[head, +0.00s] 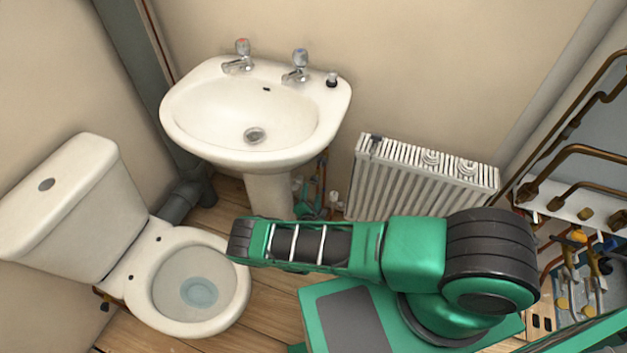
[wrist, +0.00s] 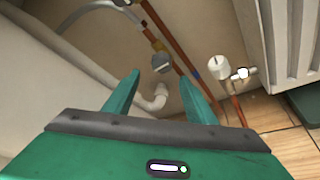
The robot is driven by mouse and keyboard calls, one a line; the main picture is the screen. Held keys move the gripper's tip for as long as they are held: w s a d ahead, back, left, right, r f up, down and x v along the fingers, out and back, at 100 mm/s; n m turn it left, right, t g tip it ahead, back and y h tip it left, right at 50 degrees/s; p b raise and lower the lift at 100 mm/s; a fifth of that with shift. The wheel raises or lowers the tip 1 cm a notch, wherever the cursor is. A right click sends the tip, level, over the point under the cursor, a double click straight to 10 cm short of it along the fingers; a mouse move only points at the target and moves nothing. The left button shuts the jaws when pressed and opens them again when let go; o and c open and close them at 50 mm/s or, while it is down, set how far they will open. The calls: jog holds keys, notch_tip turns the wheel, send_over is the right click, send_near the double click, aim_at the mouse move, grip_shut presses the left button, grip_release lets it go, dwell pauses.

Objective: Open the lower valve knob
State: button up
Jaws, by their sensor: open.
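In the wrist view, a grey valve knob (wrist: 162,62) sits on a copper pipe with a brass fitting (wrist: 155,43), low by the wall. A white knob (wrist: 218,67) on a silver radiator valve stands to its right. I cannot tell for sure which is the lower valve knob. My gripper (wrist: 160,77) is open and empty, its two green fingers pointing toward the grey knob, which appears between and just beyond the tips. No contact shows. In the head view the grey knob cannot be made out, and my gripper is mostly hidden behind my arm.
A sink (head: 252,112) on a pedestal (head: 268,190) stands left of a white radiator (head: 420,182). A toilet (head: 190,285) is at left. Copper pipes (head: 590,155) line the right wall.

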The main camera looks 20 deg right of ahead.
aim_at(314, 182)
jog(key=x, duration=0.9)
jog(key=shift+s+d, duration=0.1)
jog(key=shift+d, duration=0.2)
jog(key=c, duration=1)
